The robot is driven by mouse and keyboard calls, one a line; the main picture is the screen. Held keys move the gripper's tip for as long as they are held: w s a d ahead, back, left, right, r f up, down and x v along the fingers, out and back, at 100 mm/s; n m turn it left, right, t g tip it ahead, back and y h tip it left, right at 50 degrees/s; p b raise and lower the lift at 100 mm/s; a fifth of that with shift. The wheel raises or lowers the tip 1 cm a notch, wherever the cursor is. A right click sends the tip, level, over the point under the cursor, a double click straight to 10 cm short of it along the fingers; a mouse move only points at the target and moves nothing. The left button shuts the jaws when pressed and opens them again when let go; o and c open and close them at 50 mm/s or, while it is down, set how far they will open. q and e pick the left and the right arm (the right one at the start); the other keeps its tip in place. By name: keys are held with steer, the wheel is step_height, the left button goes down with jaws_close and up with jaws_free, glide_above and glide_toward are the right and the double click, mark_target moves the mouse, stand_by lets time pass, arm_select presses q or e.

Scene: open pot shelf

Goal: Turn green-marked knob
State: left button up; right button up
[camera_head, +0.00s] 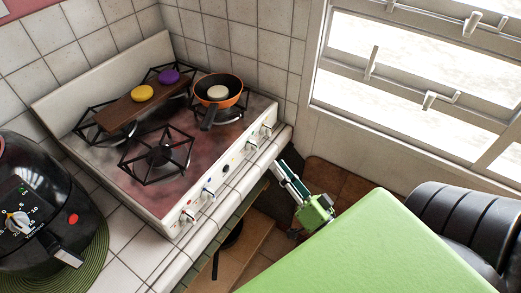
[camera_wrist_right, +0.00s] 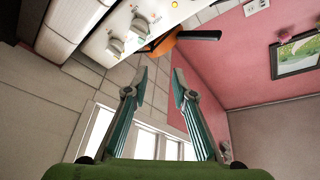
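The stove's front panel (camera_head: 222,178) carries a row of white knobs with small coloured marks. A knob (camera_head: 253,143) near the right end seems to have a green mark, but it is too small to be sure. Another knob (camera_head: 267,130) stands just right of it. My right gripper (camera_head: 279,166) is in front of the stove, below the right end of the panel, apart from the knobs. In the right wrist view its two fingers (camera_wrist_right: 162,78) are spread with nothing between them. Two knobs (camera_wrist_right: 115,46) (camera_wrist_right: 140,25) show above the fingers there. My left gripper is not in view.
An orange pan (camera_head: 222,92) sits on the back right burner, its handle pointing toward the panel. A wooden board (camera_head: 125,112) with yellow and purple discs lies across the left burners. A black air fryer (camera_head: 35,200) stands left. A tiled edge (camera_head: 235,197) runs below the panel.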

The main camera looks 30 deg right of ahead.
mark_target(257, 147)
steer(key=d+f+n+g+y, duration=0.2)
steer(key=d+n+g+y, duration=0.3)
steer(key=n, duration=1.1)
steer(key=shift+t+y, duration=0.3)
steer(key=shift+y, duration=0.2)
steer(key=x, duration=1.1)
steer(key=shift+w, duration=0.25)
steer(key=shift+c, duration=0.3)
jaws_close()
